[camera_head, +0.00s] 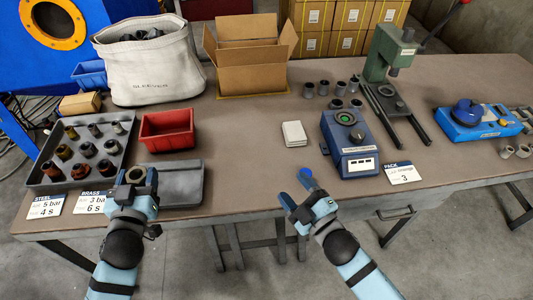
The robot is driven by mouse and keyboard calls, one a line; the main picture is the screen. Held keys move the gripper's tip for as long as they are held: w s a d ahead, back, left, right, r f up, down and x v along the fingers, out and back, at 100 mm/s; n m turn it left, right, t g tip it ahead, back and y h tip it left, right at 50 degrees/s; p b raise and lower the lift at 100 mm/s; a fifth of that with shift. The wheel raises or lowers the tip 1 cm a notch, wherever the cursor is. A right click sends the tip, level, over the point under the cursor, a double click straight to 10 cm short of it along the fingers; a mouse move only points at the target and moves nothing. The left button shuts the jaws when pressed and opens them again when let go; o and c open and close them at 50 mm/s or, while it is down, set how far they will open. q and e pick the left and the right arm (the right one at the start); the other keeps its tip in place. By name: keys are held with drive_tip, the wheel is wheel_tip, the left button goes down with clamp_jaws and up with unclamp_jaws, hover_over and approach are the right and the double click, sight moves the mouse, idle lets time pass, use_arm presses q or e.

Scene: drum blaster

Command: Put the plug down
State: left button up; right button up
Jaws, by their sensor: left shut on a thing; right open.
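My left gripper (136,181) is shut on a small round plug (137,175) with a dark rim and a paler top. It is over the left end of a flat grey tray (182,184); whether the plug touches the tray I cannot tell. The fingers hide part of the plug. My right gripper (296,187) is open and empty at the table's front edge, left of the blue device with a dial; a blue patch shows at its far fingertip.
A grey tray of several dark and brass plugs (45,178) stands left, a red bin (167,131) behind the flat tray. A canvas bag (150,75), cardboard box (249,80), blue dial device (345,140) and green press (385,55) stand further off.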

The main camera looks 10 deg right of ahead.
drive_tip(key=s+d+f+m+g+h, duration=0.3)
drive_tip(key=s+d+f+m, duration=0.1)
drive_tip(key=s+f+m, duration=0.2)
drive_tip(key=s+d+f+m+g+h, duration=0.3)
drive_tip(key=s+d+f+m, duration=0.1)
drive_tip(key=s+f+m, duration=0.2)
wheel_tip(320, 180, down, 2)
drive_tip(key=shift+s+f+m, duration=0.2)
drive_tip(key=shift+s+m, duration=0.1)
drive_tip(key=shift+m, duration=0.4)
use_arm(q)
drive_tip(key=shift+r, duration=0.1)
wheel_tip(320, 180, up, 16)
drive_tip(key=p, duration=1.5)
drive_tip(key=shift+f+p, duration=0.25)
drive_tip(key=shift+p, duration=0.1)
use_arm(e)
wheel_tip(320, 180, up, 13)
drive_tip(key=d, duration=0.1)
drive_tip(key=shift+s+n, duration=0.3)
drive_tip(key=shift+s, duration=0.05)
drive_tip(key=shift+r, duration=0.4)
drive_tip(key=shift+f, duration=0.2)
